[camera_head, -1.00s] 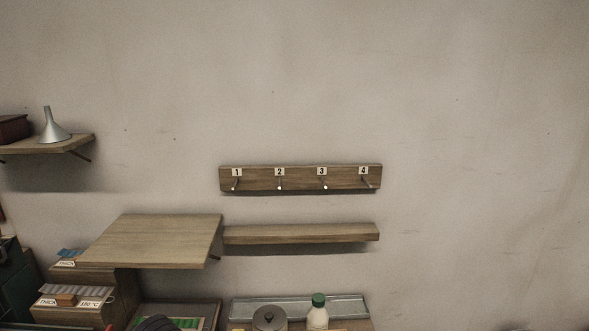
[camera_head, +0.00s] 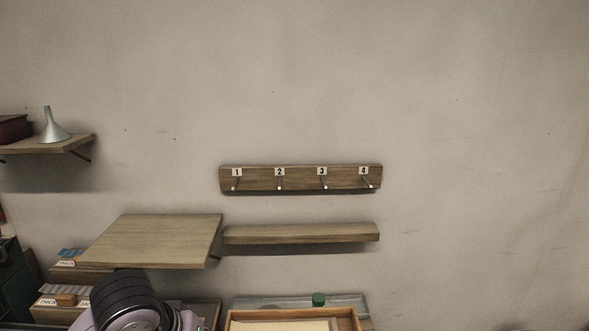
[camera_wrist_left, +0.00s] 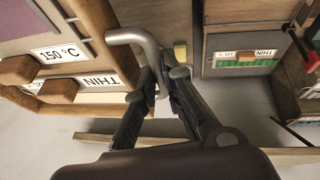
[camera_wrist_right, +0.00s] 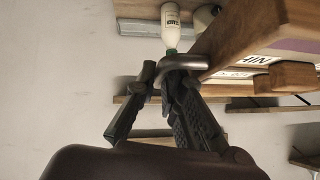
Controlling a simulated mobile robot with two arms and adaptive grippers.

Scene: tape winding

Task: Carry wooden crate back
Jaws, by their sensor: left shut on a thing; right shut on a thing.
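The wooden crate (camera_head: 237,315) shows at the bottom of the head view, with only its upper rim and a pale inside in the picture. In the left wrist view my left gripper (camera_wrist_left: 160,82) is shut on a bent metal handle (camera_wrist_left: 135,36) beside a wooden body with white labels, one reading THIN. In the right wrist view my right gripper (camera_wrist_right: 168,76) is shut on a similar metal handle (camera_wrist_right: 197,67) at the end of the crate's wooden wall (camera_wrist_right: 245,38). The crate's underside is hidden in the head view.
A bare wooden wall shelf (camera_head: 155,240) is at left, with a narrow ledge (camera_head: 300,234) beside it. A numbered hook rail (camera_head: 300,179) hangs above. A green-capped bottle (camera_head: 318,299) stands just behind the crate. The wall at right is clear.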

